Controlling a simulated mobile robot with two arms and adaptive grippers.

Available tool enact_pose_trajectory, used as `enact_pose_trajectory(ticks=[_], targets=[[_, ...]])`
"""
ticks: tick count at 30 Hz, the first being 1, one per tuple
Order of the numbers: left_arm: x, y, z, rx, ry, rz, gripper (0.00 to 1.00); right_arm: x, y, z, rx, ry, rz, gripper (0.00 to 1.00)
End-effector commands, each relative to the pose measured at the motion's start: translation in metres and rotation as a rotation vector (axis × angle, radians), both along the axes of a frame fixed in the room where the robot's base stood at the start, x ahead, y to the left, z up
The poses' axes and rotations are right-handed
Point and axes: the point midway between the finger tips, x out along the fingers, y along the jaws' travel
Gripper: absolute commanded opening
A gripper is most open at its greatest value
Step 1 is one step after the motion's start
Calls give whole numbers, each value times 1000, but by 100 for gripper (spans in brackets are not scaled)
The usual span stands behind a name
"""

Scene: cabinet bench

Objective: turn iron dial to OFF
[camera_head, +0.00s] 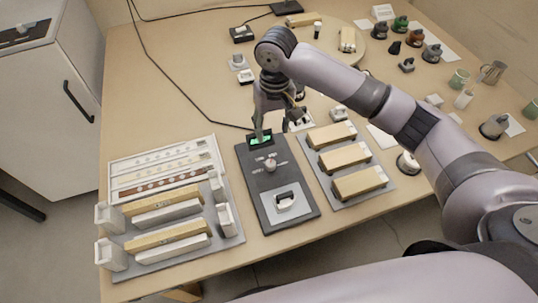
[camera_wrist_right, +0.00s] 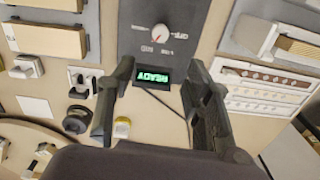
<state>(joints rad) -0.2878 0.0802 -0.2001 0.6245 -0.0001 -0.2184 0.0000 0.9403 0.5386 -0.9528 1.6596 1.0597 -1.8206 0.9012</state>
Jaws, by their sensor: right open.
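A dark grey control panel (camera_head: 302,207) lies on the bench in the head view. Its round pale dial (camera_head: 271,165) sits mid-panel and also shows in the right wrist view (camera_wrist_right: 161,33), with small white labels around it and a reddish pointer mark. A green-lit display (camera_wrist_right: 152,75) reads READY, upside down in the wrist view. My right gripper (camera_head: 272,127) is open and empty over the display end of the panel, apart from the dial. In the wrist view its fingers (camera_wrist_right: 160,72) frame the display. The left gripper is out of view.
Wooden-topped blocks (camera_head: 345,157) sit on a grey tray right of the panel. A white rack (camera_head: 160,160) and more blocks stand left. A small white-plated part (camera_head: 286,201) is at the panel's near end. Cups and bottles stand at far right. A black cable crosses the bench.

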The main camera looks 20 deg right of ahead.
Motion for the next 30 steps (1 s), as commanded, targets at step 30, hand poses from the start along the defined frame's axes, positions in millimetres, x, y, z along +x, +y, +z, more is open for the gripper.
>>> enact_pose_trajectory(ticks=[30], targets=[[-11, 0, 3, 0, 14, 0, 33, -1, 4, -155, 0, 0, 2, 46]])
